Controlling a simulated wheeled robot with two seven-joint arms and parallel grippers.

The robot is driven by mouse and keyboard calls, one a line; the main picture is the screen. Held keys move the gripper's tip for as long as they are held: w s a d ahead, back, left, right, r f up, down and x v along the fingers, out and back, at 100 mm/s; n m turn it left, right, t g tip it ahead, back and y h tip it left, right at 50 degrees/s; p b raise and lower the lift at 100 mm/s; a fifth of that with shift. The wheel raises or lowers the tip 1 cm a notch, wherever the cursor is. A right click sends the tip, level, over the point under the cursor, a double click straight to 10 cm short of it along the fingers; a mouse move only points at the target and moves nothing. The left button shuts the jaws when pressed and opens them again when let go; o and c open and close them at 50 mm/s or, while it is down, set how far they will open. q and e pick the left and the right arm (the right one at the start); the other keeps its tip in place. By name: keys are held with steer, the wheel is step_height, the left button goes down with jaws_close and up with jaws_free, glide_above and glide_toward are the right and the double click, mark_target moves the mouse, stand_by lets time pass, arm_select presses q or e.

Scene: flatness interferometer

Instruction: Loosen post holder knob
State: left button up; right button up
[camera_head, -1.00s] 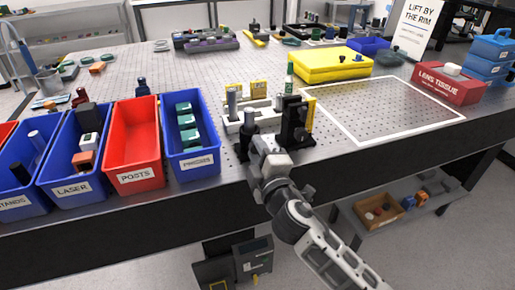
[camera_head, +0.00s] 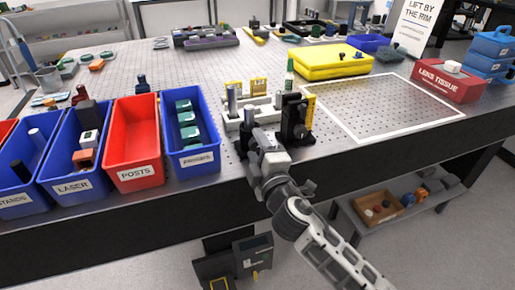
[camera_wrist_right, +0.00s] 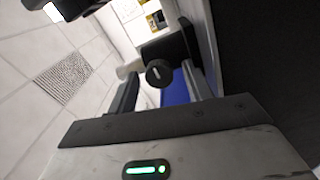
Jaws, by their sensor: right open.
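A black post holder (camera_head: 247,117) with a metal post stands at the table's front edge, partly hidden behind my right gripper. My right gripper (camera_head: 254,141) is close in front of it. In the right wrist view, a round black knob (camera_wrist_right: 159,73) with a pale line on its face juts from a black body (camera_wrist_right: 172,46). The open fingers of my right gripper (camera_wrist_right: 161,88) stand on either side of the knob, with visible gaps. I cannot tell how deep the knob sits between them. My left gripper is not in view.
A black mount (camera_head: 294,117) stands close to the right of the post holder. Blue and red bins, among them the red posts bin (camera_head: 134,172), line the front edge at left. A white-outlined area (camera_head: 385,105) of the table at right is clear.

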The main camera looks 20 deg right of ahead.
steer(key=shift+s, duration=0.1)
steer(key=shift+s+f, duration=0.1)
steer(key=shift+s, duration=0.15)
arm_select(q)
steer(key=b, duration=0.1)
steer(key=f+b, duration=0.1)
steer(key=b, duration=0.1)
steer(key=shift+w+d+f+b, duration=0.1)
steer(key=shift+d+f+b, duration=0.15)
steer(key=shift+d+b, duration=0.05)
arm_select(e)
steer(key=s, duration=1.5)
steer(key=shift+s+d+f, duration=0.15)
steer(key=shift+d, duration=0.15)
steer(key=shift+f, duration=0.1)
